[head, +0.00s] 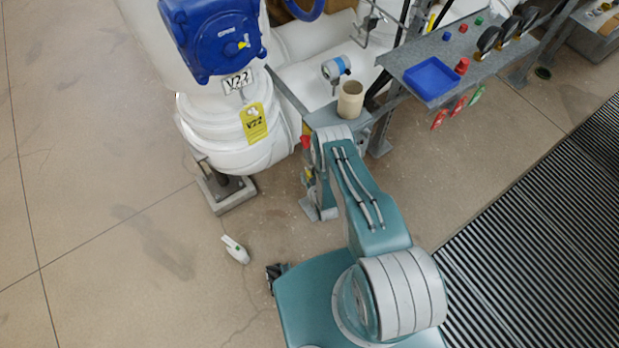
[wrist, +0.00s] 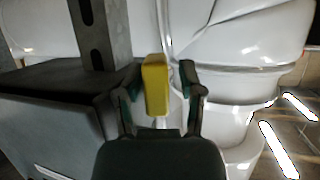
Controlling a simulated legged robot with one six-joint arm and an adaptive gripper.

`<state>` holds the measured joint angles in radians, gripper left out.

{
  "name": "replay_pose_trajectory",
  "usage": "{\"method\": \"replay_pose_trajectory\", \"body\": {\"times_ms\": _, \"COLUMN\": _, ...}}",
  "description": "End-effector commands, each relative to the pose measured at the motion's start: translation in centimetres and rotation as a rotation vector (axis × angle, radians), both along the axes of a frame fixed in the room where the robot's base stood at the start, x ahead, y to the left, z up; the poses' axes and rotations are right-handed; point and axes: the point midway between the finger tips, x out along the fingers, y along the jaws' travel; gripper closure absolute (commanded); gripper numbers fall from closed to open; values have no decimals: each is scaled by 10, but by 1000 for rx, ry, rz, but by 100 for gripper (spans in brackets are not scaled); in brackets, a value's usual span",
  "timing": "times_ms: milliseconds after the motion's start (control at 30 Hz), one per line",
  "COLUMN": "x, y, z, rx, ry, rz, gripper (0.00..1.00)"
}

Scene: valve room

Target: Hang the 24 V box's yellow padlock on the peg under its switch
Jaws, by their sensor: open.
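A yellow block (wrist: 155,85), which looks like the padlock's body, stands upright between the fingers of my gripper (wrist: 160,76) in the wrist view. The fingers are open, one on each side, with a narrow gap to the right of the block and a smaller one to its left. In the head view my arm covers the gripper; a small yellow patch (head: 308,128) shows beside the arm's end. I cannot make out the 24 V box, its switch or its peg.
A grey metal bench or housing (wrist: 60,115) with an upright slotted post (wrist: 92,35) is close on the left; white piping (wrist: 240,50) is close on the right. A shelf with a blue tray (head: 432,78) stands at upper right. Floor at left is mostly clear.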

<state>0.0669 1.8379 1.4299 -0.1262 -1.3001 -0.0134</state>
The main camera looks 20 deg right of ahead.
Motion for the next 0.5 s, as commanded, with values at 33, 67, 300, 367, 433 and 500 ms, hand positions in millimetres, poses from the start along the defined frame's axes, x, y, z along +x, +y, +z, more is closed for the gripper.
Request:
{"method": "replay_pose_trajectory", "body": {"times_ms": 33, "x": -2, "y": -3, "z": 1, "rx": 0, "ry": 1, "rz": -9, "gripper": 34}}
{"method": "replay_pose_trajectory", "body": {"times_ms": 67, "x": -4, "y": -3, "z": 1, "rx": 0, "ry": 2, "rz": -9, "gripper": 34}}
{"method": "replay_pose_trajectory", "body": {"times_ms": 300, "x": -38, "y": -4, "z": 15, "rx": -1, "ry": 4, "rz": -6, "gripper": 34}}
{"method": "replay_pose_trajectory", "body": {"times_ms": 367, "x": -49, "y": -4, "z": 20, "rx": -2, "ry": 4, "rz": -6, "gripper": 34}}
{"method": "replay_pose_trajectory", "body": {"times_ms": 433, "x": -62, "y": -4, "z": 25, "rx": -2, "ry": 5, "rz": -5, "gripper": 34}}
{"method": "replay_pose_trajectory", "body": {"times_ms": 500, "x": -74, "y": -5, "z": 30, "rx": -2, "ry": 4, "rz": -4, "gripper": 34}}
